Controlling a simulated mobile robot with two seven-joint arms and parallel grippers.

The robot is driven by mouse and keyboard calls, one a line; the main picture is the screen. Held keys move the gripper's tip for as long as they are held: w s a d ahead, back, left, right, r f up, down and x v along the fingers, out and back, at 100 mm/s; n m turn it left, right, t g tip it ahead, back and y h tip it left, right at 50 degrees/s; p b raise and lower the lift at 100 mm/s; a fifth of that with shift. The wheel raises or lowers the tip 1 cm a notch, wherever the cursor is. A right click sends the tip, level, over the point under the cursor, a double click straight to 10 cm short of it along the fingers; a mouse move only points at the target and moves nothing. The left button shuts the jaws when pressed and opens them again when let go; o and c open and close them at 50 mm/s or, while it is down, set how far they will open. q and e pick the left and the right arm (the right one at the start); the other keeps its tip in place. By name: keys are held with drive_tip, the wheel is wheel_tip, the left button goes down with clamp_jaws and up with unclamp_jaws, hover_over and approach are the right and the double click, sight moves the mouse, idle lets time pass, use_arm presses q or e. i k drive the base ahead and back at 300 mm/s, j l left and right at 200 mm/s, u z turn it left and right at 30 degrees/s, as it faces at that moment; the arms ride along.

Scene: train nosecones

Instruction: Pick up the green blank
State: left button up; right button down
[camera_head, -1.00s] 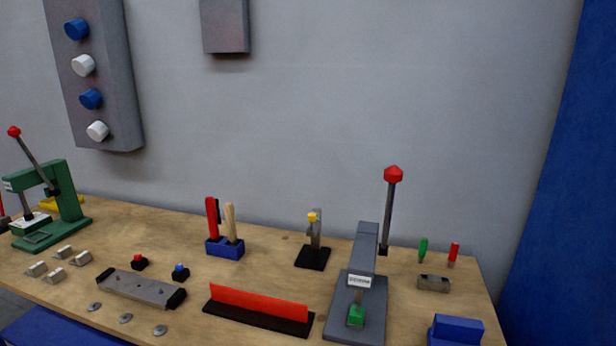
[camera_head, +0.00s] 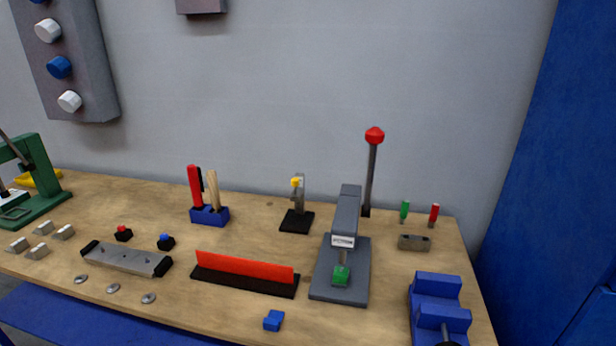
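A small green block (camera_head: 341,275) shows at the front of the grey lever press (camera_head: 345,240), below its white label, over the base plate. I cannot tell whether it rests on the base or is attached to the ram. A second, slim green piece (camera_head: 404,209) stands upright at the back right of the bench. I cannot tell which of the two is the green blank. A loose blue block (camera_head: 273,320) lies near the bench's front edge. Neither of my grippers is in view.
A blue vise (camera_head: 438,305) stands at the right front. A red strip on a black base (camera_head: 245,273) lies left of the press. A red-handled piece (camera_head: 433,214) and a grey block (camera_head: 414,243) are at the back right. The wooden bench (camera_head: 200,325) is clear around the blue block.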

sight(340, 276)
drive_tip(key=i+j+z, duration=0.2)
drive_tip(key=j, duration=0.6)
drive_tip(key=i+j+z, duration=0.1)
drive_tip(key=j+z, duration=0.15)
drive_tip(key=j, duration=0.55)
drive_tip(key=i+j+z, duration=0.2)
drive_tip(key=j, duration=0.6)
drive_tip(key=k, duration=0.1)
